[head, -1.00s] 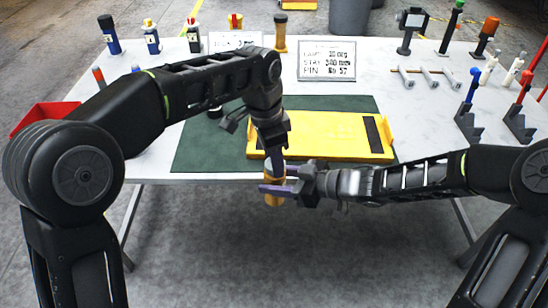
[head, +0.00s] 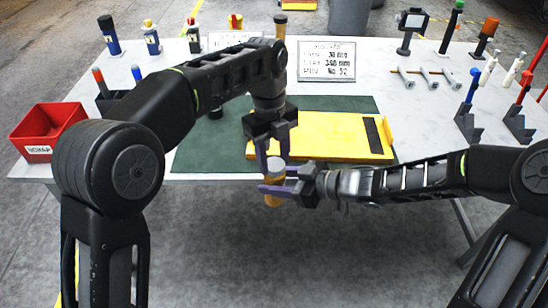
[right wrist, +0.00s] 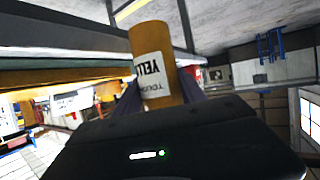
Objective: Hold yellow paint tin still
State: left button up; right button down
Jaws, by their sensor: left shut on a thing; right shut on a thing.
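The yellow paint tin (head: 275,199) is held in the air at the table's front edge, roughly upright. My right gripper (head: 276,188) is shut on its body from the right. In the right wrist view the tin (right wrist: 165,92) stands between the fingers, with a white label whose lettering appears upside down. My left gripper (head: 273,157) points down from above and is shut on the tin's pale top end. The fingers partly hide that end, so whether a separate lid is there cannot be told.
A yellow tray (head: 325,151) lies on a dark green mat (head: 200,150) just behind the tin. A red bin (head: 47,128) is at the table's left. Bottles, a sign (head: 326,60), metal rods and stands line the back and right. Space in front is open.

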pick_arm(q)
jog(key=o, duration=1.8)
jog(key=shift+o, duration=0.2)
jog(key=shift+n, duration=0.3)
